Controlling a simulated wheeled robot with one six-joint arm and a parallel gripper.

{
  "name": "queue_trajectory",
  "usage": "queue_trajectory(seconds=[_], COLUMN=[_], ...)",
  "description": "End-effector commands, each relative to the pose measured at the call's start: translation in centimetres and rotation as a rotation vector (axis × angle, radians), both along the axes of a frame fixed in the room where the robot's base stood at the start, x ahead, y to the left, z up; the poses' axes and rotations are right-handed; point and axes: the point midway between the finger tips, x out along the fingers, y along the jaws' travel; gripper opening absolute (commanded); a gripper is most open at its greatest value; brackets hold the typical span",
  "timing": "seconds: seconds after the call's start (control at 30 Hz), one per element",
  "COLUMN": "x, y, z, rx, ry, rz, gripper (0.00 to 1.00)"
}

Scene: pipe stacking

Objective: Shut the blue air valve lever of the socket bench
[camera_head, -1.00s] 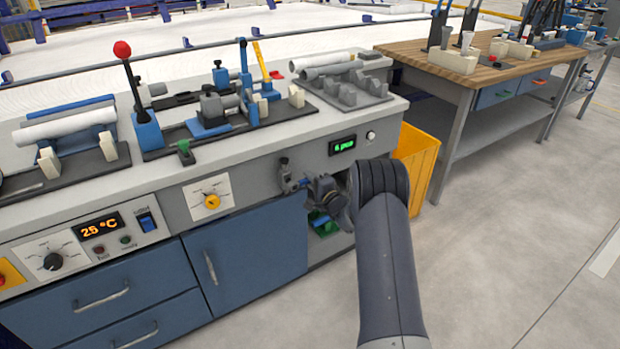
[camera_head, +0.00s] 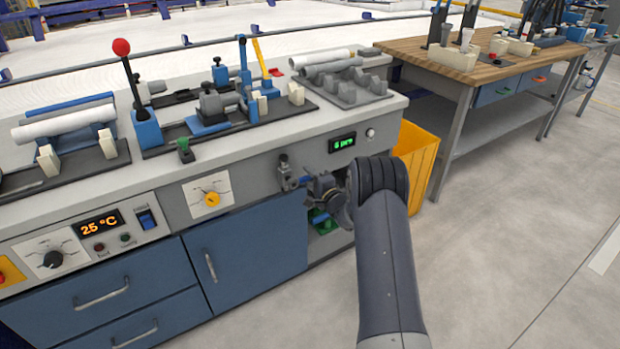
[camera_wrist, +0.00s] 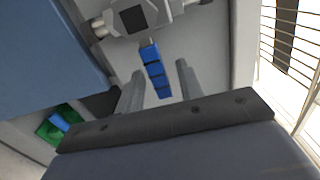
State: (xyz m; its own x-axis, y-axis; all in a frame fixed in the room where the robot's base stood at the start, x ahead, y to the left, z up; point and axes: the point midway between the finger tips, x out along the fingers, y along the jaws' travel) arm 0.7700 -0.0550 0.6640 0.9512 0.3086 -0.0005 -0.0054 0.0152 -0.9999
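The blue air valve lever (camera_wrist: 156,72) shows in the wrist view, pointing from the grey valve body (camera_wrist: 138,18) down between my fingers. My gripper (camera_wrist: 160,85) is open, with one finger on each side of the lever. In the head view the valve body (camera_head: 286,172) sits on the front panel of the socket bench (camera_head: 240,160). My gripper (camera_head: 308,183) is just right of it, and the lever is hard to make out there.
A pressure display (camera_head: 342,143) is on the panel above my gripper. A blue cabinet door (camera_head: 250,255) is below left, and an open shelf with a green object (camera_head: 322,224) is below. A yellow bin (camera_head: 415,170) stands right of the bench. The floor at right is clear.

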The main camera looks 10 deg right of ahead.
Motion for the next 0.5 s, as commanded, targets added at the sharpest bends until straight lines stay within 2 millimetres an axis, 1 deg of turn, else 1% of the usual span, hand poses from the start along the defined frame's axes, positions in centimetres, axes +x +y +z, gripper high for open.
queue_trajectory(seconds=[0.13, 0.23, 0.37, 0.5], x=[-0.4, -1.4, -3.4, -6.0], y=[-0.2, -0.5, -1.2, -2.1], z=[0.1, 0.0, 0.1, 0.1], rx=[-0.001, -0.001, 0.0, 0.0], ry=[0.0, 0.002, 0.001, 0.002], rz=[0.0, -0.001, -0.002, -0.002], gripper=[0.35, 0.35, 0.35, 0.35])
